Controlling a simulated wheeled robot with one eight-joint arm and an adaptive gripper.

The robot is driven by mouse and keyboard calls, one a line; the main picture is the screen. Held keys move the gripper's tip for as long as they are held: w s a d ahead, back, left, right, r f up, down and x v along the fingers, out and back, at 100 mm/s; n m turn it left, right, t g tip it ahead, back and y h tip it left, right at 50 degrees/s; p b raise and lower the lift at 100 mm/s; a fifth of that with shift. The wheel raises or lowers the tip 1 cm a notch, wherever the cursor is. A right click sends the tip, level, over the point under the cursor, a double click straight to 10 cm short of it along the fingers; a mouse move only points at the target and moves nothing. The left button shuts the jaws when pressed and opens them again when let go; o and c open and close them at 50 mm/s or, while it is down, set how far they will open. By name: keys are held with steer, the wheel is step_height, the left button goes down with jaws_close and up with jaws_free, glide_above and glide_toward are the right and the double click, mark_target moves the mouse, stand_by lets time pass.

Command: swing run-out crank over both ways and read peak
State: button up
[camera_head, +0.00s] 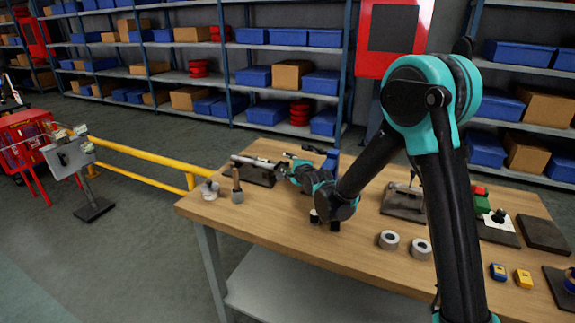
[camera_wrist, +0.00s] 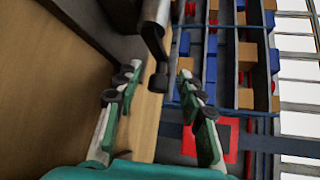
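A bench fixture with a dark base block (camera_head: 256,176) and a bright horizontal shaft (camera_head: 249,161) stands at the far left of the wooden workbench; it looks like the run-out rig. My gripper (camera_head: 287,170) is at its right end. In the wrist view, a grey crank-like arm (camera_wrist: 156,25) comes down from the top and ends in a dark knob (camera_wrist: 158,78). My gripper (camera_wrist: 158,75) is open, with one finger on each side of the knob and visible gaps. No dial reading is legible. My arm hides part of the bench behind it.
The workbench (camera_head: 300,238) also carries a small upright tool (camera_head: 237,187), two pale rings (camera_head: 389,240), a dark plate with a stand (camera_head: 404,202), and blue and yellow gauges (camera_head: 498,272). Shelves stand behind. A yellow rail (camera_head: 140,154) runs left.

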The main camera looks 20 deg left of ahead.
steer(key=shift+c, duration=0.4)
jaws_close()
steer(key=shift+r+n+t, duration=0.3)
steer(key=shift+n+t, duration=0.2)
steer(key=shift+t, duration=0.1)
steer(key=shift+o, duration=0.4)
jaws_free()
